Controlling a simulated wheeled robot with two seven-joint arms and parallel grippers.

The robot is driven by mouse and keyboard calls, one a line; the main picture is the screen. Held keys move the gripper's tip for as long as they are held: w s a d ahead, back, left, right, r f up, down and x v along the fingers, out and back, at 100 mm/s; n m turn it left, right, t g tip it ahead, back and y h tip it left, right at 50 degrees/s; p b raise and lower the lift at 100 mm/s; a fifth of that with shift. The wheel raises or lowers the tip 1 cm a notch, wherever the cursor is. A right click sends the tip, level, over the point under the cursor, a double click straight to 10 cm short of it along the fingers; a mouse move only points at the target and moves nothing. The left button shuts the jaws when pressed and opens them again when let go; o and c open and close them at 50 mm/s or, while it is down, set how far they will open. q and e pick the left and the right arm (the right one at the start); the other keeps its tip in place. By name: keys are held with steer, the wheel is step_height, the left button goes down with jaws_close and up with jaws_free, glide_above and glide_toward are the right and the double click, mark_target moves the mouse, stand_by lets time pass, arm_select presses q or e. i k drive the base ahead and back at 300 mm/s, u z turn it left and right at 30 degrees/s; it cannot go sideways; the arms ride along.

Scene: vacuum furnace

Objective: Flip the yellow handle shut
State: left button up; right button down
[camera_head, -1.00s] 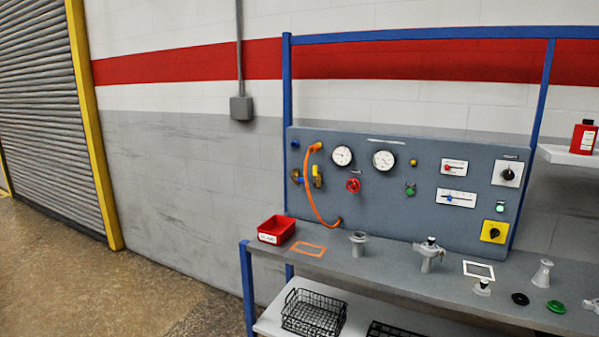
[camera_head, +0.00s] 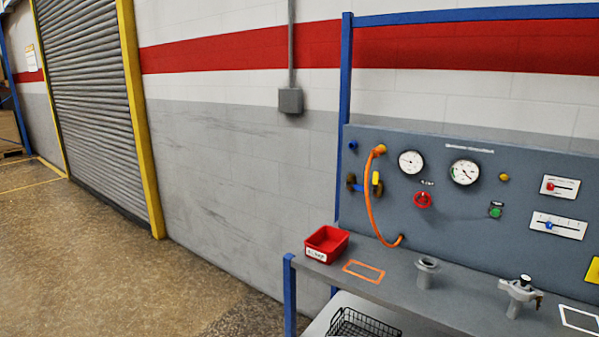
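Neither of my grippers shows in the head view.
Below the panel is a grey bench (camera_head: 400,285) with a red bin (camera_head: 326,243), an orange outlined rectangle (camera_head: 364,271) and metal fittings (camera_head: 427,272). A wire basket (camera_head: 362,325) sits on the lower shelf. Open floor (camera_head: 130,270) lies to the left.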

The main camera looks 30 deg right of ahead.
mark_target(376, 182)
steer(key=u, duration=0.1)
steer(key=i, duration=0.8)
steer(key=z, duration=0.75)
steer(key=i, duration=0.45)
steer(key=z, duration=0.45)
